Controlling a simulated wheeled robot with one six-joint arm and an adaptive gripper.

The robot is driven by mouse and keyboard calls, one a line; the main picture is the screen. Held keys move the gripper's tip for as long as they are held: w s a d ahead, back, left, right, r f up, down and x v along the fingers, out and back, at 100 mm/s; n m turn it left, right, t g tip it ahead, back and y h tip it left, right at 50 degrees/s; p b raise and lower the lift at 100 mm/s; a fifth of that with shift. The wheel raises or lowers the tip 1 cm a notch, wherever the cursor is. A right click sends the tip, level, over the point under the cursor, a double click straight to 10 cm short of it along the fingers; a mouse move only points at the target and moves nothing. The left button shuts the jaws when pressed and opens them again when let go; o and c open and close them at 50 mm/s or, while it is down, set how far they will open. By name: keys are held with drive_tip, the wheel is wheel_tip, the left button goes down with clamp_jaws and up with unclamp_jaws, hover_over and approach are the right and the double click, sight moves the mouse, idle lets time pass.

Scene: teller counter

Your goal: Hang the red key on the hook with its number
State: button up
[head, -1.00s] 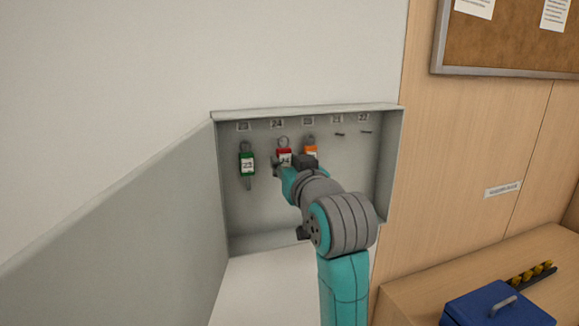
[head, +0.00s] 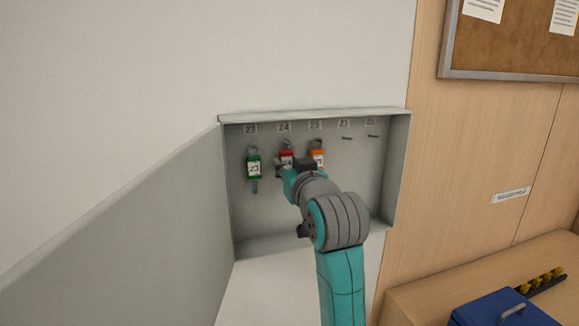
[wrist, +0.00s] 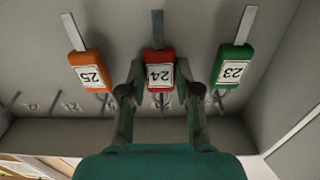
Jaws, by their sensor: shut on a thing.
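The red key (head: 287,156) has a red tag with a white label reading 24. It is in the cabinet below the number 24 plate (head: 284,127), and its ring is up by that hook. In the wrist view, which is upside down, the red tag (wrist: 159,55) sits between the two fingers of my gripper (wrist: 159,86). The gripper is shut on the tag's sides. I cannot tell whether the ring is fully around the hook. In the head view my gripper (head: 292,170) hides the lower part of the key.
The green key 23 (head: 254,167) hangs to the left and the orange key 25 (head: 318,157) close on the right. Two hooks (head: 348,138) farther right are bare. The cabinet's side walls (head: 396,165) stand out around them. A blue box (head: 503,310) is at lower right.

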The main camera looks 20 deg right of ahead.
idle(0.4)
drive_tip(key=o, duration=1.1)
drive_tip(key=shift+s, duration=0.1)
drive_tip(key=s, duration=1.2)
wheel_tip(320, 180, down, 18)
drive_tip(key=s+r, duration=0.1)
drive_tip(key=s, duration=0.1)
drive_tip(key=s+f+g, duration=0.2)
drive_tip(key=s+f, duration=0.9)
drive_tip(key=f, duration=0.5)
drive_tip(key=shift+g, duration=0.6)
drive_tip(key=s+f, duration=0.2)
drive_tip(key=s, duration=0.8)
drive_tip(key=s+f, duration=0.3)
drive_tip(key=s, duration=0.7)
drive_tip(key=s+f, duration=0.3)
drive_tip(key=s, duration=0.7)
drive_tip(key=shift+s+f, duration=0.15)
drive_tip(key=shift+s, duration=0.1)
